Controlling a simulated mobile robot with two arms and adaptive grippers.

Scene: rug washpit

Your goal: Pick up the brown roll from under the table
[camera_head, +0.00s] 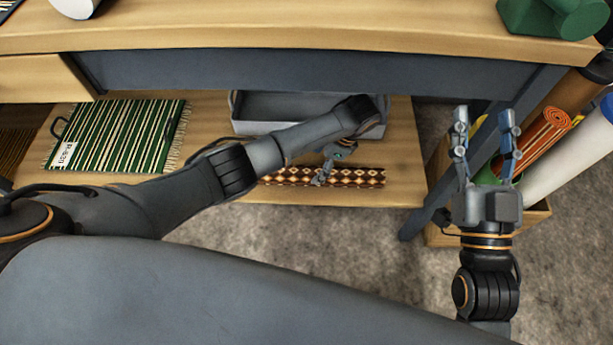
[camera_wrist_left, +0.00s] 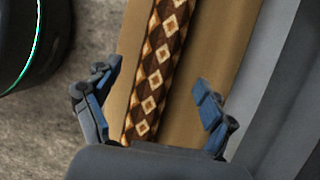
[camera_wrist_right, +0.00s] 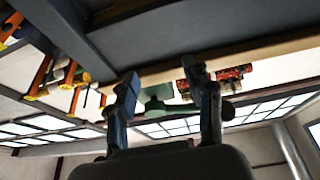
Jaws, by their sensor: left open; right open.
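The brown roll (camera_head: 355,177), with a cream diamond pattern, lies on the wooden shelf under the table near its front edge. In the left wrist view the roll (camera_wrist_left: 162,60) runs from the top down between the fingers. My left gripper (camera_head: 325,175) is open over the roll, its fingers on either side of it in the left wrist view (camera_wrist_left: 155,95). Contact cannot be told, and my forearm hides part of the roll in the head view. My right gripper (camera_head: 483,130) is open and empty, pointing up beside the table's right leg.
A grey bin (camera_head: 285,107) stands behind the roll on the shelf (camera_head: 405,170). A green striped rug (camera_head: 115,135) lies to the left. The tabletop (camera_head: 300,30) overhangs the shelf. A crate (camera_head: 535,220) of rolled rugs stands at the right, near my right gripper.

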